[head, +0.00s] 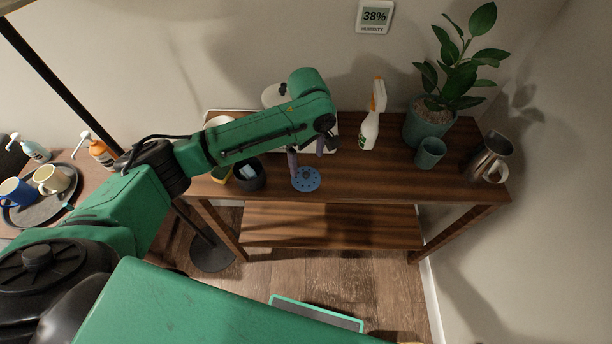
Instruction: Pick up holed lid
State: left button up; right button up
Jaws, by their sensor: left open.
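The holed lid (307,181) is a flat blue disc with small holes. It lies on the wooden shelf table near its front edge. My left arm reaches in from the left, and my left gripper (306,160) points down over the table just behind and above the lid. Its fingers are apart, with nothing seen between them. One fingertip is close to the lid's back edge; I cannot tell whether it touches. My right gripper is not in view.
A dark round container (248,178) with something light blue inside stands left of the lid. A spray bottle (371,122), a green cup (430,153), a potted plant (423,124) and a metal pitcher (487,157) stand to the right. The tabletop (366,180) right of the lid is clear.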

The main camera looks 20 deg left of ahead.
aim_at(306, 175)
pick_arm(q)
notch_tip(306, 175, down, 6)
jog(key=shift+s+a+f+p, duration=0.15)
jog(key=shift+p, duration=0.25)
jog(key=shift+s, duration=0.2)
grip_shut()
